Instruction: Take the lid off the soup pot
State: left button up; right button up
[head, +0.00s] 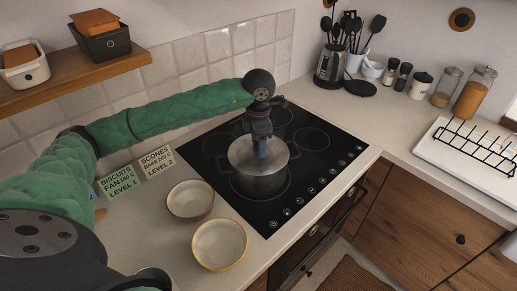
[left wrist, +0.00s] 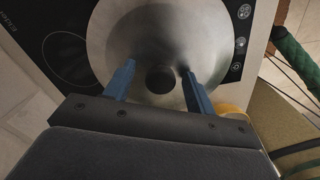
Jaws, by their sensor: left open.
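The soup pot (head: 262,180) is a steel pot with side handles, standing on the black hob. Its metal lid (head: 243,154) is on it; the lid fills the top of the left wrist view (left wrist: 200,35), with a dark round knob (left wrist: 160,79) near its centre. My left gripper (head: 262,150) points down over the lid. In the left wrist view its two blue fingers (left wrist: 157,82) are apart, one on each side of the knob. I cannot tell whether they touch it. My right gripper is not in view.
Two bowls, one pinkish (head: 190,200) and one yellow-rimmed (head: 219,244), stand on the counter left of the hob (head: 312,140). Utensils in a holder (head: 330,66) and several jars stand behind. A wire rack (head: 476,142) is at the right. The hob's right side is clear.

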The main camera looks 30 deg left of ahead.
pick_arm(q)
jog(key=c, duration=1.1)
jog(key=shift+c, duration=0.2)
